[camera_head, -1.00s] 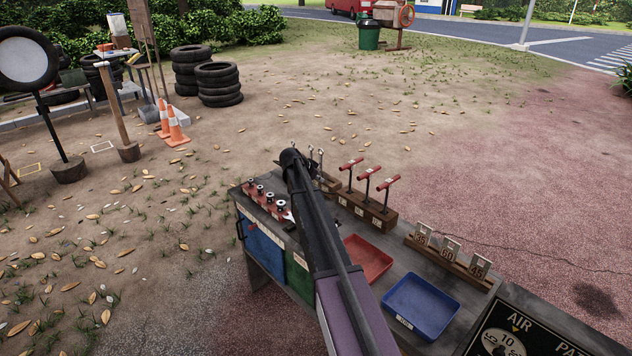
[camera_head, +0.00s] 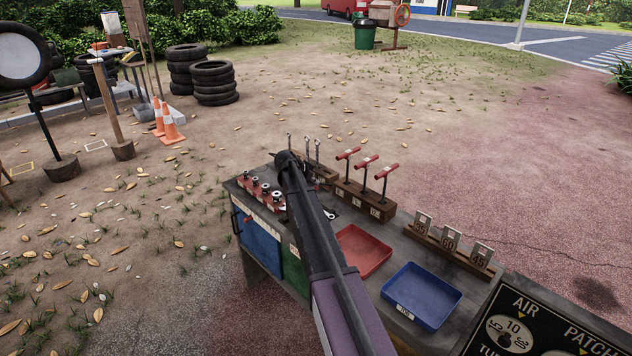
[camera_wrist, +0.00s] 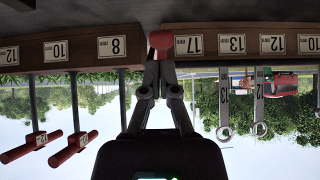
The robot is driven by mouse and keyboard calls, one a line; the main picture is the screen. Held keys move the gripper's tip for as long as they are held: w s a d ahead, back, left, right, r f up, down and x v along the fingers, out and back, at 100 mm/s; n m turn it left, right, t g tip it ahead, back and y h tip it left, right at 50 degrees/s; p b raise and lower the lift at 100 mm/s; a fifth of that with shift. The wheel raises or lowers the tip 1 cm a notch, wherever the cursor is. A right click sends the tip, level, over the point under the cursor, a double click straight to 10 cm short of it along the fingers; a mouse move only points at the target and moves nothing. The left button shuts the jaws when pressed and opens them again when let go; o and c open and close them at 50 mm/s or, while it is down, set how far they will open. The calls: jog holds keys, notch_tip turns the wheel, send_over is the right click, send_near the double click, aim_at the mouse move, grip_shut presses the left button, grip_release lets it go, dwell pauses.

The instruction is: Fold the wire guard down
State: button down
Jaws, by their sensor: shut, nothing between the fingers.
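I cannot make out a wire guard in either view. My gripper (camera_wrist: 158,75) shows in the wrist view with its fingers together and nothing between them. A small red piece (camera_wrist: 161,41) is just beyond the fingertips, between two labelled wooden racks; I cannot tell whether they touch. In the head view my dark arm reaches over the workbench (camera_head: 398,252) and hides part of it. The fingers cannot be made out there.
Red T-handle tools (camera_head: 366,162) stand in a wooden block, and spanners (camera_wrist: 259,110) in a rack. A red tray (camera_head: 362,251), a blue tray (camera_head: 422,297), numbered tags (camera_head: 450,241) and an AIR panel (camera_head: 510,330) are to the right. Open ground lies behind.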

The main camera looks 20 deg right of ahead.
jog(key=shift+s+a+f+b, duration=0.1)
jog(key=shift+a+f+b, duration=0.15)
jog(key=shift+f+b, duration=0.4)
jog(key=shift+s+a+f+b, duration=0.1)
jog(key=shift+a+f+b, duration=0.15)
jog(key=shift+f+b, duration=0.4)
jog(key=shift+r, duration=0.15)
jog(key=r+p, duration=0.2)
jog(key=d+r+p, duration=0.1)
jog(key=r+p, duration=0.1)
jog(key=shift+w, duration=0.2)
jog(key=s+a+r+p, duration=0.3)
jog(key=a+r+p, duration=0.2)
jog(key=a, duration=0.3)
dwell(0.4)
